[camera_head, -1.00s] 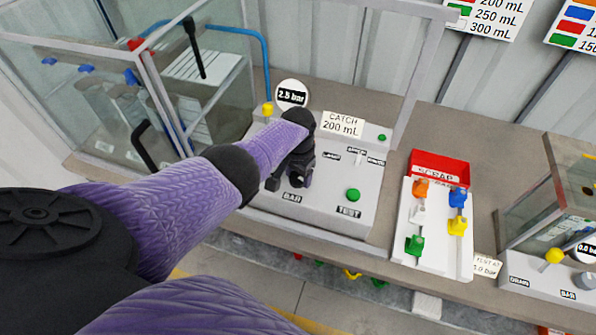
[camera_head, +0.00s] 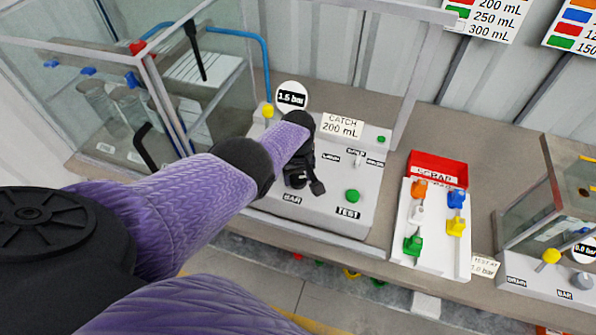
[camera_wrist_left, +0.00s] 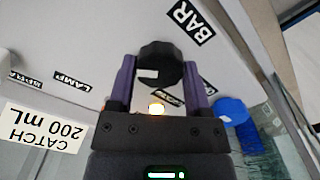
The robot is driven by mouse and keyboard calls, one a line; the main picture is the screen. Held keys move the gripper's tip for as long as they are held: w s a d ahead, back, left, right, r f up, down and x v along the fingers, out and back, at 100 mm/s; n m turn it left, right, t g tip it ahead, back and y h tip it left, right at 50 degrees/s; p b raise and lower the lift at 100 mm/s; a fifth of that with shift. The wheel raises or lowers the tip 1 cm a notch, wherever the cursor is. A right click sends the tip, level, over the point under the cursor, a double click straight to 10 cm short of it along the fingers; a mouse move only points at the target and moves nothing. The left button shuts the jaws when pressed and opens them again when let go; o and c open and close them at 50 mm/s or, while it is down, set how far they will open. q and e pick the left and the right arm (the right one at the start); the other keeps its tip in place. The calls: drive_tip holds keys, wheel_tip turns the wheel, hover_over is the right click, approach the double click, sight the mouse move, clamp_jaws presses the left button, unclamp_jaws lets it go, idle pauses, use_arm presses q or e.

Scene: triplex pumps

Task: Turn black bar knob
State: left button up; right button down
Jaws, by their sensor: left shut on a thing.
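The black bar knob (camera_wrist_left: 158,64) is round with a pale mark and shows between my fingers in the left wrist view, by the BAR label (camera_wrist_left: 188,22). My left gripper (camera_wrist_left: 158,82) is shut on it. In the head view my left gripper (camera_head: 300,170) stands over the panel (camera_head: 325,215) above the BAR label (camera_head: 292,199), and it hides the knob. The round gauge (camera_head: 291,97) behind reads 1.5 bar. A sign (camera_head: 342,124) reads CATCH 200 mL. My right gripper is not in view.
A green TEST button (camera_head: 352,196) is right of my gripper. A yellow knob (camera_head: 267,110) is at the panel's back left. A glass enclosure (camera_head: 130,100) stands left. A white tray (camera_head: 432,255) with coloured pieces and a red SCRAP bin (camera_head: 438,165) are right.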

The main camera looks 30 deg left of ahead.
use_arm(q)
drive_tip(key=shift+w+r+n, duration=0.1)
drive_tip(key=shift+n, duration=0.9)
drive_tip(key=n, duration=0.2)
drive_tip(key=shift+n, duration=0.3)
drive_tip(key=n, duration=0.6)
drive_tip(key=shift+n, duration=0.3)
